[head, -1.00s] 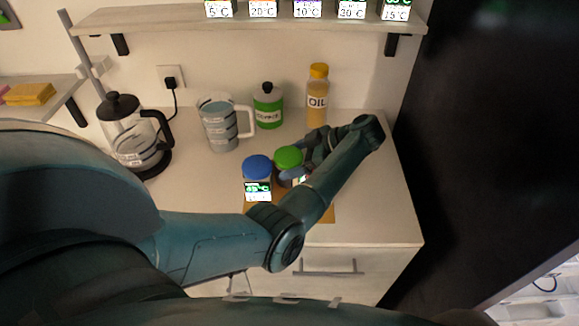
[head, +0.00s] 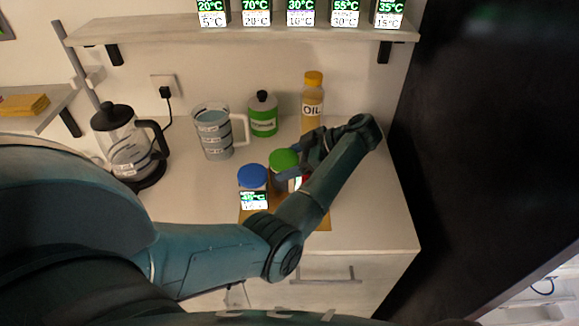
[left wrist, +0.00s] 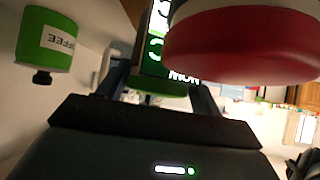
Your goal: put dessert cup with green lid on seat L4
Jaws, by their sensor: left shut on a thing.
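The dessert cup with the green lid (head: 284,159) is just right of the cup with the blue lid (head: 252,176). My left gripper (head: 309,153) reaches it from the right and is shut on it. In the left wrist view, which is upside down, the green lid edge (left wrist: 160,101) and a lit green display (left wrist: 160,63) show between the fingers of my left gripper (left wrist: 158,90). My forearm hides part of the cup in the head view, and its gap to the counter cannot be told. No L4 mark is readable. My right gripper is not in view.
An orange-brown mat (head: 322,222) lies under the cups. A red lid (left wrist: 240,45) is very close in the left wrist view. Behind stand the coffee bottle (head: 263,116), oil bottle (head: 312,104) and measuring jug (head: 213,133). A shelf (head: 150,24) overhangs. The counter's right side is clear.

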